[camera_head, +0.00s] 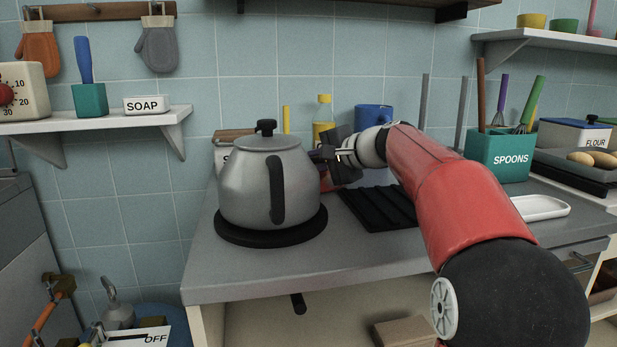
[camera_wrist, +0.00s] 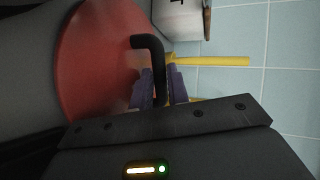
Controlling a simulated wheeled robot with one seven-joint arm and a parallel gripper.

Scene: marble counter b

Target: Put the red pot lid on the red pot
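In the wrist view a round red surface, which looks like the red pot lid (camera_wrist: 95,65), carries a bent black handle (camera_wrist: 150,43). My gripper (camera_wrist: 161,90) has a finger on each side of this handle, with little or no gap, and appears shut on it. In the head view my gripper (camera_head: 325,154) is just right of and partly behind the grey kettle. A small red patch (camera_head: 326,181) shows below it; I cannot tell whether this is lid or pot. The red pot cannot be made out separately.
The grey kettle (camera_head: 247,190) on a black round mat (camera_head: 238,238) blocks the head view. A black ribbed rack (camera_head: 375,210) lies right of it. A yellow bottle (camera_head: 323,115), blue mug (camera_head: 372,114) and SPOONS holder (camera_head: 497,158) stand behind. The counter's front is clear.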

